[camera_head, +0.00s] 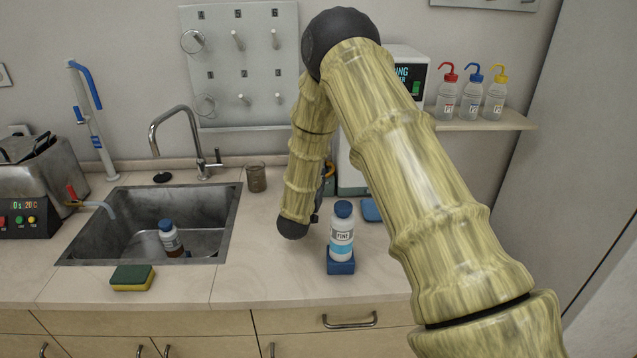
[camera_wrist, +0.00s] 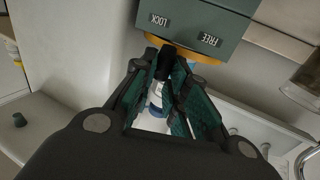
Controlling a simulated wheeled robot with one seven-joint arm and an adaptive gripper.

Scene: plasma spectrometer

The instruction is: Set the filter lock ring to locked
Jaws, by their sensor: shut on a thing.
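The filter lock ring (camera_wrist: 188,51) is an orange-yellow band under a green housing (camera_wrist: 203,20) in the wrist view. The housing carries the labels LOCK and FREE, upside down in the picture, LOCK at left and FREE at right. A black handle (camera_wrist: 165,60) sticks out below the ring, nearer the LOCK label. My gripper (camera_wrist: 165,68) is shut on this handle, with its green-padded fingers on either side of it. The fingers partly cover the ring and handle. In the head view my arm hides most of the ring and gripper.
A white bottle (camera_head: 342,235) with a blue cap stands in a blue holder on the counter. The sink (camera_head: 100,225), faucet (camera_head: 180,125) and a brown beaker (camera_head: 256,178) are to the left. Three wash bottles (camera_head: 471,100) stand on a shelf at right. The front counter is partly clear.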

